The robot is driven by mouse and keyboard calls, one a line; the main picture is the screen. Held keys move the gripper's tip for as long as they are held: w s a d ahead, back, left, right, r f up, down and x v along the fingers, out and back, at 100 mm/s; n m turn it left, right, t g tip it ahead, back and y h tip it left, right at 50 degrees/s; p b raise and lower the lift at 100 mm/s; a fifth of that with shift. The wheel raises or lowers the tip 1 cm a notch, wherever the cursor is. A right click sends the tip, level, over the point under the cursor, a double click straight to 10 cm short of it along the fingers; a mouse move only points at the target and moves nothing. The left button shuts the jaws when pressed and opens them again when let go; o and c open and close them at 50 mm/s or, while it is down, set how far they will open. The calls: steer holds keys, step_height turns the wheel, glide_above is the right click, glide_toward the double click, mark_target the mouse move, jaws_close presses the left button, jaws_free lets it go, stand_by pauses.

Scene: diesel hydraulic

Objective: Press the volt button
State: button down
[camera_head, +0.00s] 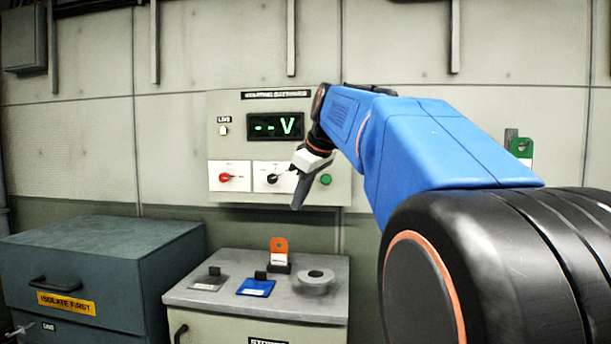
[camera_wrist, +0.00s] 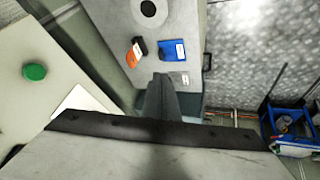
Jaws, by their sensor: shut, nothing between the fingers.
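The grey wall panel (camera_head: 213,145) carries a display (camera_head: 276,126) reading "--V", a red knob (camera_head: 224,177), a black knob (camera_head: 272,179) and a round green button (camera_head: 326,180). I cannot read a volt label on any of them. My gripper (camera_head: 297,205) is shut and empty, angled downward in front of the panel, between the black knob and the green button in the picture. In the wrist view my gripper (camera_wrist: 161,80) points over the low cabinet, and the green button (camera_wrist: 34,72) is to its left, apart from the fingers. Part of the black knob's plate is hidden behind my gripper.
A dark cabinet (camera_head: 100,235) marked "ISOLATE FIRST" is at left. A blue cart (camera_wrist: 275,125) shows at right in the wrist view.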

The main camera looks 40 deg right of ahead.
mark_target(326, 179)
steer(key=w+d+r+n, duration=0.1)
steer(key=d+r, duration=0.5)
steer(key=d, duration=0.2)
steer(key=w+d+r+n+t, duration=0.1)
steer(key=d+r, duration=0.4)
steer(key=d, duration=0.4)
steer(key=shift+r+n+h, duration=0.4)
steer(key=shift+f, duration=0.1)
steer(key=w+d+f, duration=0.4)
steer(key=w+f, duration=0.4)
steer(key=shift+w+d, duration=0.15)
steer(key=shift+w, duration=0.1)
